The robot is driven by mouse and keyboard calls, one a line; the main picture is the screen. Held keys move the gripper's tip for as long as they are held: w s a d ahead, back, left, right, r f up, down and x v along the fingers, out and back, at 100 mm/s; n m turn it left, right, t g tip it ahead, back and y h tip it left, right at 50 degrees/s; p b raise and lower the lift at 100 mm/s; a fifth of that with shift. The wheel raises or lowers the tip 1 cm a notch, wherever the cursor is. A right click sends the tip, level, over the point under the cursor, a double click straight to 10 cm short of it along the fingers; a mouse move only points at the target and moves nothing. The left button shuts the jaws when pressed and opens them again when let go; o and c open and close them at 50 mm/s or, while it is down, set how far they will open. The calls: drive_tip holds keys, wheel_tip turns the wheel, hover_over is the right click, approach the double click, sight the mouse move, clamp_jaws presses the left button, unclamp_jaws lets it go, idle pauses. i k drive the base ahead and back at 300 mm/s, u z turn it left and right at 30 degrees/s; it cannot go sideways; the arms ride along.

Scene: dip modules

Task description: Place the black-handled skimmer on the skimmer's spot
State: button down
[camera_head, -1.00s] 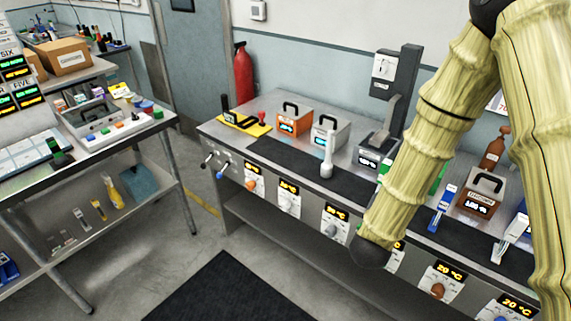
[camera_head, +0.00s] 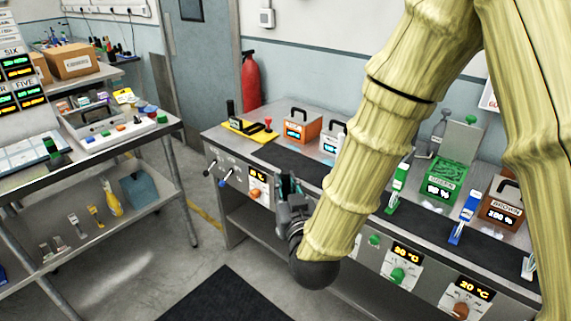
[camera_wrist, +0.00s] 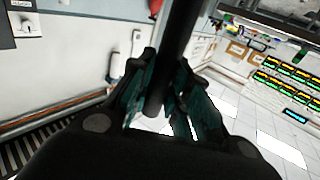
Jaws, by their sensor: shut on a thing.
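My gripper shows in the wrist view (camera_wrist: 168,105), with teal-lined fingers closed around a black, rod-like handle (camera_wrist: 178,45). The handle rises past the top of that view, so the skimmer's head is out of sight. In the head view my gripper (camera_head: 290,190) is a small grey shape in front of the bench's front edge, and the handle cannot be made out there. I cannot tell which place is the skimmer's spot. A yellow mat (camera_head: 262,137) with a black upright piece and a red-topped piece lies at the bench's far left end.
The steel bench (camera_head: 215,137) carries an orange box (camera_head: 301,127), an open green box (camera_head: 444,185), a brown box (camera_head: 503,212) and upright tools. Dials line its front. A shelved table (camera_head: 160,132) stands left. The floor between them is clear apart from a black mat (camera_head: 225,300).

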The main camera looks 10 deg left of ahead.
sight(291, 162)
drive_tip(key=i, duration=0.9)
drive_tip(key=z, duration=0.05)
